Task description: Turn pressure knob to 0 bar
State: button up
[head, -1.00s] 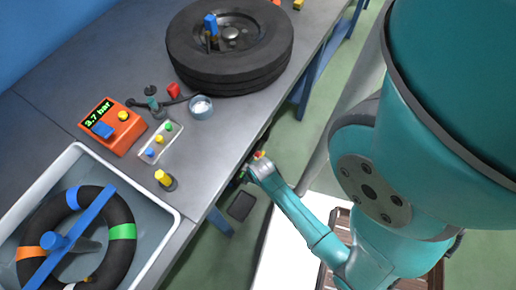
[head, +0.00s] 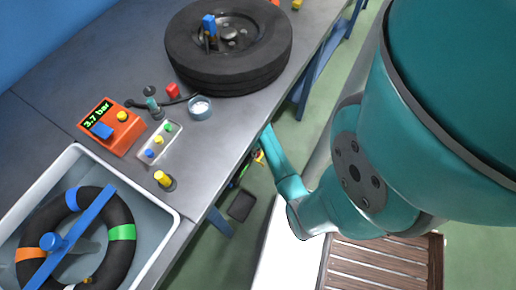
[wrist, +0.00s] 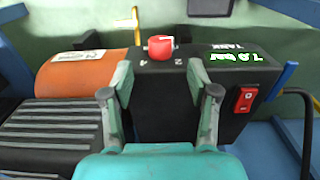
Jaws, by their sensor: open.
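A red pressure knob (wrist: 160,46) with a white pointer mark sits on top of a black control housing (wrist: 165,108) in the wrist view. The numerals 4 and 2 show beside it. My gripper (wrist: 166,86) is open and empty, its two fingers spread on the near side of the knob. The knob lies beyond the fingertips, roughly between them in the picture; I see no contact. A green lit display (wrist: 238,56) on the housing appears upside down and reads about 7.0 bar, with TANK above it. In the head view my gripper is hidden below the bench edge.
A red rocker switch (wrist: 244,100) is right of the fingers, and an orange cylinder (wrist: 85,72) is left. On the bench (head: 225,135) are a tyre (head: 190,65), an orange gauge box (head: 111,128) reading 3.7 bar, and a water tub (head: 150,198). Blue bench legs stand nearby.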

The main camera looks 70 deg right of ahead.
notch_tip(320, 180, down, 7)
jog(key=shift+r, duration=0.1)
dwell(0.3)
grip_shut()
jog(key=shift+a, duration=0.1)
jog(key=h, duration=0.2)
jog(key=shift+a+g+h, duration=0.2)
jog(key=shift+g+h, duration=0.1)
jog(key=g+h, duration=0.1)
jog(key=h, duration=0.3)
jog(key=shift+w+a+h, duration=0.1)
jog(key=shift+w+h, duration=0.05)
jog(key=shift+h, duration=0.15)
jog(key=shift+f, duration=0.2)
